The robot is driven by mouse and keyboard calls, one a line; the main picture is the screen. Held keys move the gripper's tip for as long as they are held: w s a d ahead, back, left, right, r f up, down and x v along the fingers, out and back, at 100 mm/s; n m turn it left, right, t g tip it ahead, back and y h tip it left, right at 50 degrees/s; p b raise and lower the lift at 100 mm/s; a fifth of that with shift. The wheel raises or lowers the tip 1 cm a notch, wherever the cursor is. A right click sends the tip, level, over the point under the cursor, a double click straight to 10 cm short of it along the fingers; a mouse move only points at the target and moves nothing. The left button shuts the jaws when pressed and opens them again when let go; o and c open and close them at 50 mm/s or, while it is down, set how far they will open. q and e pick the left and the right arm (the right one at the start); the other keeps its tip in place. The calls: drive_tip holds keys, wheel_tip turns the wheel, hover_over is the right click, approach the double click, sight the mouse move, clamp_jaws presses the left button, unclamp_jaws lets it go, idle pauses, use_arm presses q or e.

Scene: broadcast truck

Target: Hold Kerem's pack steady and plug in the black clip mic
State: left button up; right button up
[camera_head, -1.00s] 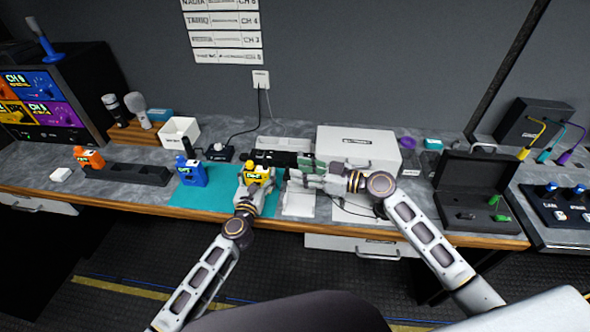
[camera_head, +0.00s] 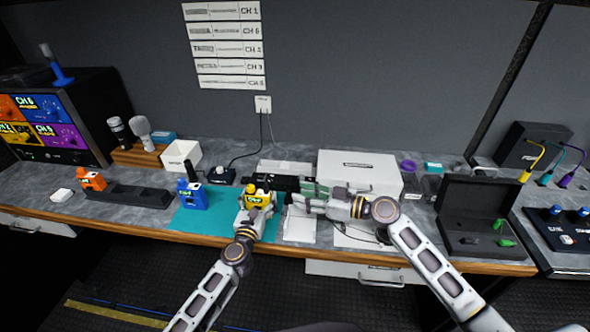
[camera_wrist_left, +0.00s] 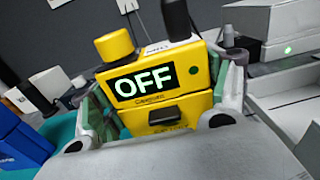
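The yellow pack (camera_head: 258,198) stands at the right end of the teal mat. In the left wrist view its screen (camera_wrist_left: 145,85) reads OFF, with a yellow knob and a black stub on top. My left gripper (camera_head: 254,207) has a finger on each side of it, with green pads against its sides. My right gripper (camera_head: 298,200) is just right of the pack and points left towards it. A small dark piece (camera_head: 287,198) shows at its fingertips; I cannot tell whether this is the black clip mic or whether it is gripped. No mic plug is clearly visible in the pack.
A blue pack (camera_head: 192,196) stands on the teal mat (camera_head: 205,222), left of the yellow one. An orange pack (camera_head: 91,180) is by a black charging tray (camera_head: 128,196). A white case (camera_head: 358,172) stands behind my right gripper. An open black case (camera_head: 480,215) holds green pieces.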

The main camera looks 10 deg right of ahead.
use_arm(q)
drive_tip(key=o, duration=0.4)
drive_tip(key=shift+s, duration=0.1)
drive_tip(key=shift+v, duration=5.95)
drive_tip(key=shift+a, duration=0.1)
